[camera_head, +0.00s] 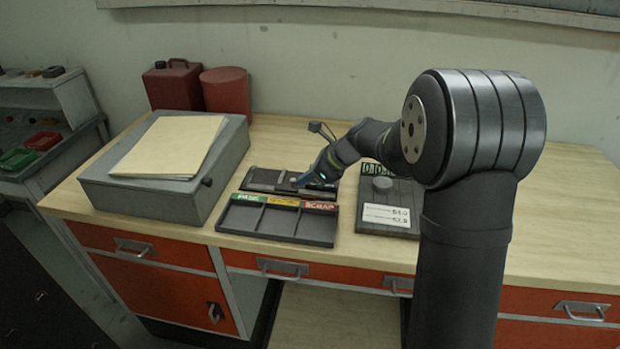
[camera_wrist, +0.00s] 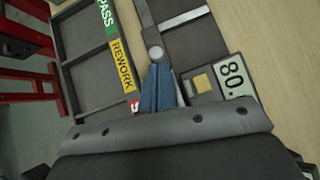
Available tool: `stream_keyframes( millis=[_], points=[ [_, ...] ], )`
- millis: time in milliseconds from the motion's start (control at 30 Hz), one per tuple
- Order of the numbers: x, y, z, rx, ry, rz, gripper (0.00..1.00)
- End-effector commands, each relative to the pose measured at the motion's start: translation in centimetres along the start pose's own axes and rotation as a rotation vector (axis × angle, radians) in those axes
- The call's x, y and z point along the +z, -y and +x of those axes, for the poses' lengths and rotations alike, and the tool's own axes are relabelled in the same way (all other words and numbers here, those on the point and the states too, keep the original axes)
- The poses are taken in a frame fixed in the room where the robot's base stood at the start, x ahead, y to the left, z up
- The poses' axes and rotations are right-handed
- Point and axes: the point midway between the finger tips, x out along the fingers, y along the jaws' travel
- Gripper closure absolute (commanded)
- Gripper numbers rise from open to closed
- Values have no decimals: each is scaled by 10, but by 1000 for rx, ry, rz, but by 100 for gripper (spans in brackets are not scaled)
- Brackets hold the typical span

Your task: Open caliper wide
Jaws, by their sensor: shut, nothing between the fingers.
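The caliper fixture (camera_head: 262,174) is a dark flat base lying behind the sorting tray in the head view. A round grey knob (camera_wrist: 155,53) sits near the end of that bar. My gripper (camera_head: 300,183) is low over the fixture. In the wrist view my blue fingers (camera_wrist: 158,70) are together and empty, their tips right by the knob. I cannot tell whether they touch it. A white panel with digits (camera_wrist: 235,75) and a yellow block (camera_wrist: 203,82) lie beside the fingers.
The tray (camera_head: 275,237) with PASS and REWORK labels lies in front. A gauge box (camera_head: 400,190) stands right, partly behind my arm. A grey case (camera_head: 130,195) with papers stands left, and red containers (camera_head: 227,92) stand behind. The bench is clear at far right.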

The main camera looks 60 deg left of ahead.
Motion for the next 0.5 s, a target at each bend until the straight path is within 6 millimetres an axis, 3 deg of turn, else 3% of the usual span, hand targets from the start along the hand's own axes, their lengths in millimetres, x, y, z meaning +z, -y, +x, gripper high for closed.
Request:
stream_keyframes(
  millis=[500],
  points=[
    [11, -2, 11, 1, 0, 0, 100]
  ],
)
